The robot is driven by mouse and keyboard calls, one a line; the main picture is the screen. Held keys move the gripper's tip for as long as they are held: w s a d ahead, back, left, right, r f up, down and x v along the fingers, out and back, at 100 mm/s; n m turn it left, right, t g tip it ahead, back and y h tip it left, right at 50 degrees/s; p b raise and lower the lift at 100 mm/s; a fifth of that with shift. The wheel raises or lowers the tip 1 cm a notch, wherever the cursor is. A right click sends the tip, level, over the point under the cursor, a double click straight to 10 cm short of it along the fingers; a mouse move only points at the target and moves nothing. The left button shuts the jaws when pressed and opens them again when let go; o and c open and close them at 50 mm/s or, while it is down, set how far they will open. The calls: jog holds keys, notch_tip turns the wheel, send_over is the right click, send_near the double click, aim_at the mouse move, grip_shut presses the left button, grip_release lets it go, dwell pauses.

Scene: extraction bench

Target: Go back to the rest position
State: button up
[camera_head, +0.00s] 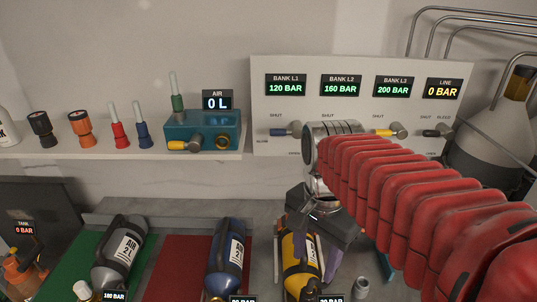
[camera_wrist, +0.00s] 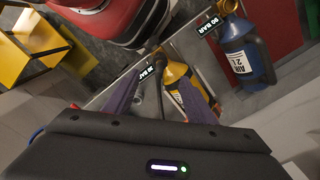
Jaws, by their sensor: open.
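My red-sleeved arm reaches in from the right in the head view. My gripper (camera_head: 318,222) points down beside and partly in front of a yellow cylinder (camera_head: 297,260) on the bench. In the wrist view the two purple fingers of my gripper (camera_wrist: 160,92) stand apart, with the yellow cylinder (camera_wrist: 178,76) seen between and beyond them. Nothing is clearly held. I cannot tell whether a finger touches the cylinder.
A blue cylinder (camera_head: 224,258) and a grey cylinder (camera_head: 120,252) lie to the left. Behind stands a panel with gauges and valves (camera_head: 300,110). A shelf (camera_head: 60,152) carries torches, small coloured tools and a teal air unit (camera_head: 190,130). A small metal fitting (camera_head: 361,287) stands right of the yellow cylinder.

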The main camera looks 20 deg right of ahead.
jog(key=a+n+t, duration=0.1)
jog(key=n+t, duration=0.1)
jog(key=n, duration=0.2)
jog(key=a+n+t, duration=0.1)
jog(key=n, duration=0.3)
jog(key=a+n+t, duration=0.2)
jog(key=n, duration=0.2)
jog(key=shift+s+t, duration=0.3)
jog(key=shift+s, duration=0.05)
dwell(0.9)
